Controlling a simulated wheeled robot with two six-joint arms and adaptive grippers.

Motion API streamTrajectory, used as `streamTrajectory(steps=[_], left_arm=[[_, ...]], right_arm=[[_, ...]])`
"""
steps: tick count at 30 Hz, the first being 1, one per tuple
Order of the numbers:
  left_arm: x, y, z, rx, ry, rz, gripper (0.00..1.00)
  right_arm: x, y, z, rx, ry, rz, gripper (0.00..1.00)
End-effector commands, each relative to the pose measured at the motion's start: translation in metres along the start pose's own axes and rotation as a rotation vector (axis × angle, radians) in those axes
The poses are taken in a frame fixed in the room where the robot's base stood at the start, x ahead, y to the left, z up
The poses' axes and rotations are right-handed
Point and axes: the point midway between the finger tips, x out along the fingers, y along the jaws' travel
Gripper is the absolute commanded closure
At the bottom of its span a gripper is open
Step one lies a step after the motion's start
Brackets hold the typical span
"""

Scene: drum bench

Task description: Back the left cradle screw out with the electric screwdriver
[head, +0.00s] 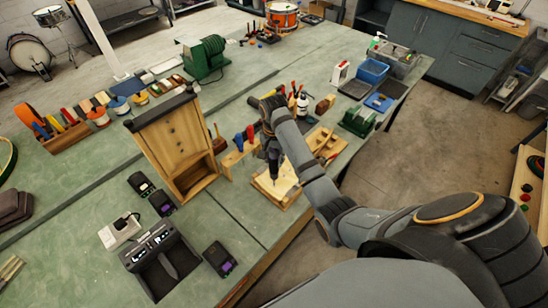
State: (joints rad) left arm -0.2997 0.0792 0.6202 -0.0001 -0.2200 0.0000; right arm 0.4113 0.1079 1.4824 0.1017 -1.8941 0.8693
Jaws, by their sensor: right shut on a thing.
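My right gripper (269,117) is shut on the electric screwdriver (273,155), which is dark and held upright with its tip pointing down. The tip is over a light wooden cradle (270,190) near the bench's front edge. The left cradle screw is too small to make out, and I cannot tell whether the tip touches it. My right arm reaches in from the lower right and covers part of the bench beside the cradle. My left gripper is not in view.
A wooden cabinet-like stand (168,135) rises left of the cradle. A black charger (160,262) and dark battery packs (219,259) lie front left. Upright coloured-handle tools (238,141) stand close by the screwdriver. The bench (100,190) has free room at the left.

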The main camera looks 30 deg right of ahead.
Motion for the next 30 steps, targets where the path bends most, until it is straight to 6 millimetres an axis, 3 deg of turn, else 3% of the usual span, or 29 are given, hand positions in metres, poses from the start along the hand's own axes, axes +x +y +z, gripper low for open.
streamTrajectory(steps=[30], left_arm=[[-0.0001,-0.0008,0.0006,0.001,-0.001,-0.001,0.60]], right_arm=[[0.0053,-0.0001,-0.0004,0.000,0.001,-0.001,1.00]])
